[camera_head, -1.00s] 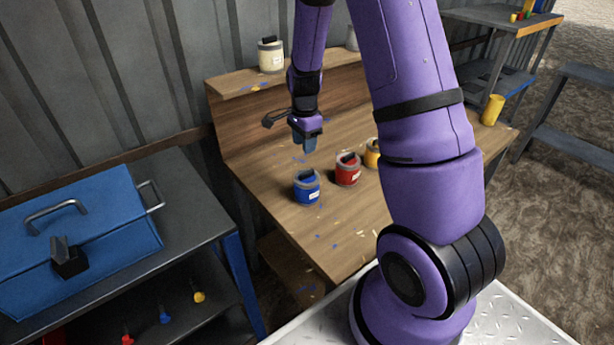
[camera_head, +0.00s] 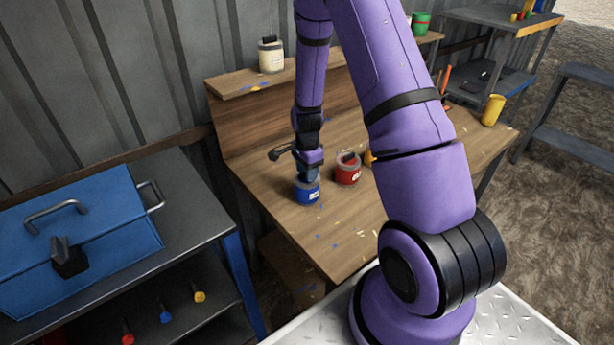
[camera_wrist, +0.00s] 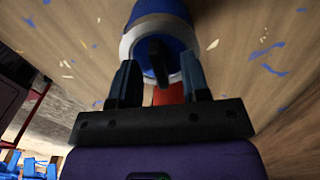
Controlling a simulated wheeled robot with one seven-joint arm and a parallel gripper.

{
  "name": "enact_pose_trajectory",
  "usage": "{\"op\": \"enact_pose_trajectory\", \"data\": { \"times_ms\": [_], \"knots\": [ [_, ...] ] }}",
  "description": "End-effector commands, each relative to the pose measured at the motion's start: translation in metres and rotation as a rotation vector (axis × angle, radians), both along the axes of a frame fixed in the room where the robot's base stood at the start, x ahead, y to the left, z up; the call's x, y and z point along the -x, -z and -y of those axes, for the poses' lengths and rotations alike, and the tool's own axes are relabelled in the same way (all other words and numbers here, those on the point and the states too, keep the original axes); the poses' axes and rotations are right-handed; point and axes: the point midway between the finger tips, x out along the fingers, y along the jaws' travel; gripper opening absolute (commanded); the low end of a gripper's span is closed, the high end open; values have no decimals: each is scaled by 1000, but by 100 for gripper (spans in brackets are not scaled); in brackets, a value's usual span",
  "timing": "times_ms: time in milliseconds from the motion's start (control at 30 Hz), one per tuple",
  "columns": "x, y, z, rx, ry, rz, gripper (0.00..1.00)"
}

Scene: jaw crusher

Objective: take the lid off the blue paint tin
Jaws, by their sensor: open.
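The blue paint tin (camera_head: 307,193) stands upright on the wooden workbench, and my gripper (camera_head: 308,178) is right above it, pointing down. In the wrist view the blue paint tin (camera_wrist: 158,22) has a pale rim and a lid with a dark upright handle (camera_wrist: 158,62). My gripper (camera_wrist: 157,82) is open, with one finger on each side of that handle. A gap shows between the handle and each finger. The lid is on the tin. In the head view the gripper hides most of the lid.
A red paint tin (camera_head: 348,170) stands close to the right of the blue one. A yellow tin (camera_head: 369,158) is mostly hidden behind my arm. A cream tin (camera_head: 271,55) stands on the bench's back shelf. A blue toolbox (camera_head: 75,240) sits at left.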

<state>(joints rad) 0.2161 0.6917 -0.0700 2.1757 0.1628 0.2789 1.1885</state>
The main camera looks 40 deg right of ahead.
Motion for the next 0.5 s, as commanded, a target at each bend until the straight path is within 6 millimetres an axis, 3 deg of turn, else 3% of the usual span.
{"op": "enact_pose_trajectory", "data": {
  "times_ms": [200,367,500],
  "knots": [
    [0,0,0,0,0,0,40],
    [0,0,0,0,0,0,4],
    [0,0,0,0,0,0,0]
  ]
}}
